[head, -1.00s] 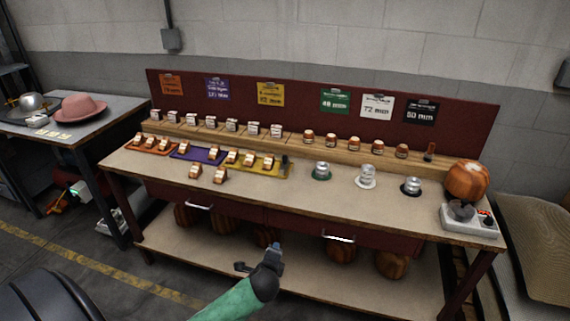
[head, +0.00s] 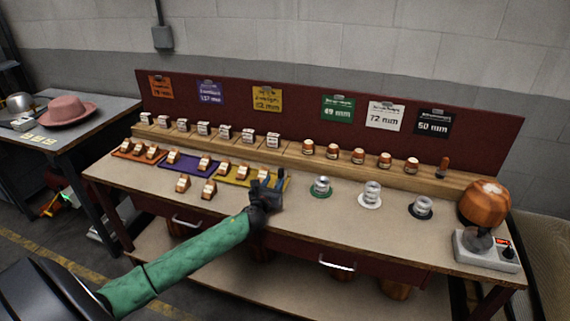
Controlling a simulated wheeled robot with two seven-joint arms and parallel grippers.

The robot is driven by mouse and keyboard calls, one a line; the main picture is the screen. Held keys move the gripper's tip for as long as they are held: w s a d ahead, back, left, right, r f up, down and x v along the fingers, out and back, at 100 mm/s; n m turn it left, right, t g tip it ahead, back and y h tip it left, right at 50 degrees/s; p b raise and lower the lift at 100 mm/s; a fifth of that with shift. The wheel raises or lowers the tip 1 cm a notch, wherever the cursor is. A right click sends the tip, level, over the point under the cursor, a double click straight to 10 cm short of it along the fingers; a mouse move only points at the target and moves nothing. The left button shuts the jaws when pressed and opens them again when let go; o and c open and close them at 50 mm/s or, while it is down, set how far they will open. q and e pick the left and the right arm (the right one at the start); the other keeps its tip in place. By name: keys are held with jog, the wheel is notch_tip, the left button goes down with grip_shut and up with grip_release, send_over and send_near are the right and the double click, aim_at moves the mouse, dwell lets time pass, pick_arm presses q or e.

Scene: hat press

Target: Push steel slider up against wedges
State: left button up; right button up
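Several wooden wedges with pale faces sit in rows on the orange mat (head: 118,154), the purple mat (head: 188,168) and the yellow mat (head: 233,181). Two loose wedges, one on the left (head: 182,186) and one on the right (head: 209,189), lie on the bench in front of the mats. My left gripper (head: 271,179) is at the right end of the yellow mat, its fingers apart and pointing to the back. The steel slider cannot be made out; my gripper covers the spot where a dark upright piece showed earlier. My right gripper is out of view.
The bench (head: 300,225) is clear in front. Metal stacks stand on round green (head: 320,191), white (head: 370,197) and black (head: 420,208) bases to the right. A wooden ledge (head: 290,149) with blocks runs behind.

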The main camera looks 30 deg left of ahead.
aim_at(280, 171)
pick_arm(q)
jog(key=shift+w+a+r, duration=0.1)
jog(key=shift+w, duration=0.2)
jog(key=shift+w+r, duration=0.1)
jog(key=shift+w, duration=0.15)
jog(key=shift+p+x, duration=1)
jog(key=shift+x, duration=2.45)
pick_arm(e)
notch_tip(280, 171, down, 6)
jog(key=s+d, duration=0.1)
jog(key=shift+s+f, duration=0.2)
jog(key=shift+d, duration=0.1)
